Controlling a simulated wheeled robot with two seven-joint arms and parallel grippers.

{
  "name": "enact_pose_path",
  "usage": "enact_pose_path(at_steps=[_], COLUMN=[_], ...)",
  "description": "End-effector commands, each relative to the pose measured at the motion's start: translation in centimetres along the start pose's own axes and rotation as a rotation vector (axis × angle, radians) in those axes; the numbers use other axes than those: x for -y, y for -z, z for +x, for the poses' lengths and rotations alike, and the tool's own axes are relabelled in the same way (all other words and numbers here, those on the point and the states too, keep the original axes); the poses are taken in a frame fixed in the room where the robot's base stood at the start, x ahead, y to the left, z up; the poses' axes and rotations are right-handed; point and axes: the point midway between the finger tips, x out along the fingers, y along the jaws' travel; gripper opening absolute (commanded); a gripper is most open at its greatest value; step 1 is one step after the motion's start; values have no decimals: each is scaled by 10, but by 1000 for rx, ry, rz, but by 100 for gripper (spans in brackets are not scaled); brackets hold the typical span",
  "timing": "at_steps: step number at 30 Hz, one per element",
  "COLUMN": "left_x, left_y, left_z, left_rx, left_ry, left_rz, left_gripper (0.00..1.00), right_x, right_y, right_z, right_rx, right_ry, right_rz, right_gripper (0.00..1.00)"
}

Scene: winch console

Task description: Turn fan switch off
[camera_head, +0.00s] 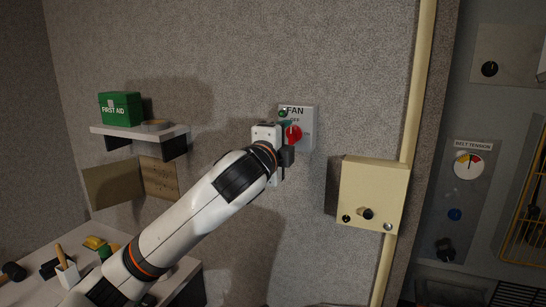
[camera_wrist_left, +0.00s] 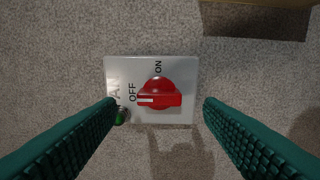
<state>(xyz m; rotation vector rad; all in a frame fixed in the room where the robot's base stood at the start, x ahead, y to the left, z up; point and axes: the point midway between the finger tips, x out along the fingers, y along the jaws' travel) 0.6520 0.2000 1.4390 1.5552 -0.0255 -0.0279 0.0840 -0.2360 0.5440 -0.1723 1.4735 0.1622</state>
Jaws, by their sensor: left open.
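The fan switch is a red knob (camera_head: 293,134) on a pale plate (camera_head: 308,113) marked FAN, fixed to the wall. In the left wrist view the red knob (camera_wrist_left: 160,95) sits on the plate (camera_wrist_left: 183,64), with OFF and ON printed beside it. Its white mark points left in that view, close to the OFF label. A green lamp (camera_wrist_left: 120,117) is on the plate, partly behind a fingertip. My left gripper (camera_head: 286,141) is in front of the plate. Its teal fingers (camera_wrist_left: 160,104) are open, one on each side of the knob, with gaps to it. My right gripper is out of view.
A cream box (camera_head: 372,192) with knobs and a cream pipe (camera_head: 418,70) stand to the right. A shelf (camera_head: 112,133) holds a green first aid box (camera_head: 120,108) at the left. A workbench with tools is at the lower left.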

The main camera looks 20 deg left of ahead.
Motion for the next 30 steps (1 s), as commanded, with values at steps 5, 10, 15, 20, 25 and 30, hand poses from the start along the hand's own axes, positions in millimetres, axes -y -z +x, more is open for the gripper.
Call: enact_pose_path(at_steps=[5, 10, 15, 20, 25, 30], left_x=[3, 2, 1, 0, 0, 3], left_y=[0, 0, 0, 0, 0, 1], left_z=[-40, -67, -78, -80, -79, -77], left_rx=[2, 1, -1, -1, -1, -1], left_ry=[-3, -3, 0, 1, 1, 5], left_rz=[1, 0, -1, -1, -1, -6], left_gripper=[62, 62, 62, 62, 62, 62], right_x=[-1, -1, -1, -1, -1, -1], right_y=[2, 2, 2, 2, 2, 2], right_z=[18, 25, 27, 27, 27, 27], right_rx=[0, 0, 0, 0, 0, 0], right_ry=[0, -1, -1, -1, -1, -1], right_rz=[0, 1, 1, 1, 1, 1], right_gripper=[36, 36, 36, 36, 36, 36])
